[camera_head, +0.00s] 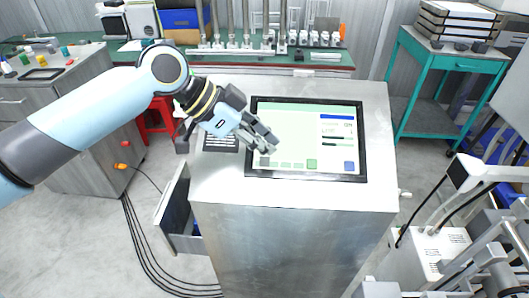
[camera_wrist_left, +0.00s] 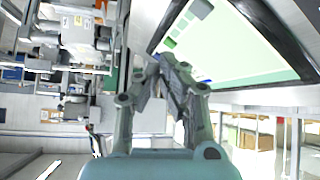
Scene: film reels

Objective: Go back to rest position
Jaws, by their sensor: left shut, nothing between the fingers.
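My left arm comes in from the left in the head view. My left gripper (camera_head: 268,147) is shut and empty, over the lower left part of a touchscreen (camera_head: 293,118) set in the top of a grey metal console (camera_head: 215,180). In the left wrist view my left gripper (camera_wrist_left: 160,68) shows with its fingers together, and the touchscreen (camera_wrist_left: 225,50) fills the upper right. I cannot tell whether the fingertips touch the screen. My right gripper is not in view.
A drawer (camera_head: 180,215) stands open on the console's left side. A grey cabinet (camera_head: 75,140) and a red stool (camera_head: 155,118) are at left. A teal cart (camera_head: 450,65) is at back right, white equipment (camera_head: 440,255) at lower right. Cables (camera_head: 140,245) cross the floor.

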